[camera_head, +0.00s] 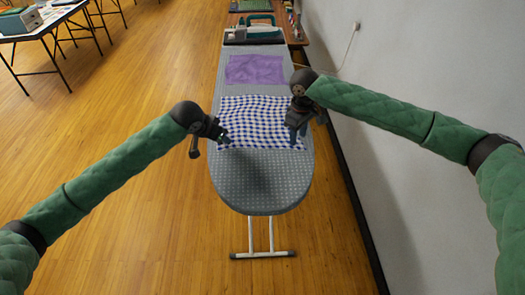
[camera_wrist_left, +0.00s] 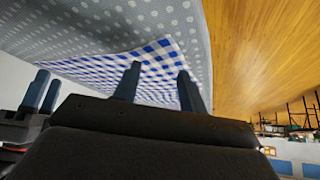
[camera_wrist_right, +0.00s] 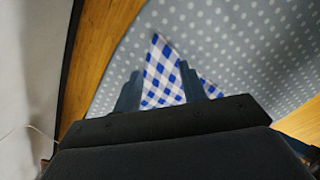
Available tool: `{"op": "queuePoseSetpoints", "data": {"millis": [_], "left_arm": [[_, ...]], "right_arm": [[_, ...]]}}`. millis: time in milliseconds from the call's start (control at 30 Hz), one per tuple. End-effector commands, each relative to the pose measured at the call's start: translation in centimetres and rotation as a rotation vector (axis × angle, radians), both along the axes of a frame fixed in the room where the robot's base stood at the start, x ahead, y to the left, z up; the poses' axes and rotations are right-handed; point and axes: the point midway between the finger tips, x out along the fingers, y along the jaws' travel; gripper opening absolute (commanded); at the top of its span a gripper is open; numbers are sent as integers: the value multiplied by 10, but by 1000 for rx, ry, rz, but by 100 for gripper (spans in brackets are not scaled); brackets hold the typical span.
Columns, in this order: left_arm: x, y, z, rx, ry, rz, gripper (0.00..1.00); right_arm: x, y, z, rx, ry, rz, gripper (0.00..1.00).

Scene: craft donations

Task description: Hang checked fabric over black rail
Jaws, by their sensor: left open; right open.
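The blue-and-white checked fabric (camera_head: 258,120) lies flat on the grey dotted ironing board (camera_head: 260,190). My left gripper (camera_head: 222,137) is open at the fabric's near left corner; in the left wrist view the checked fabric (camera_wrist_left: 152,66) shows beyond and between its fingers (camera_wrist_left: 158,88). My right gripper (camera_head: 298,135) is open over the fabric's near right corner; in the right wrist view a corner of the fabric (camera_wrist_right: 163,80) lies between its fingers (camera_wrist_right: 170,88). Neither gripper is shut on it. I cannot make out the black rail for certain.
A purple cloth (camera_head: 255,69) lies farther back on the board. A wooden table (camera_head: 290,20) with items stands beyond. A white wall (camera_head: 400,60) runs close on the right. Another table (camera_head: 45,25) stands far left, with open wooden floor (camera_head: 130,100) between.

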Motion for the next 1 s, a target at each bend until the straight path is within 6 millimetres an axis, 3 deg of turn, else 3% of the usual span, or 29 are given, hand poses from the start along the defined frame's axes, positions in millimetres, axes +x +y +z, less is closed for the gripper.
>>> {"op": "queuePoseSetpoints", "data": {"millis": [200,700,1000], "left_arm": [[0,0,-15,0,0,0,42],[0,0,-20,0,-1,-1,42],[0,0,-20,0,0,-1,14]], "right_arm": [[0,0,-15,-1,-1,0,42],[0,0,-20,0,-1,1,42],[0,0,-19,0,-1,1,14]]}}
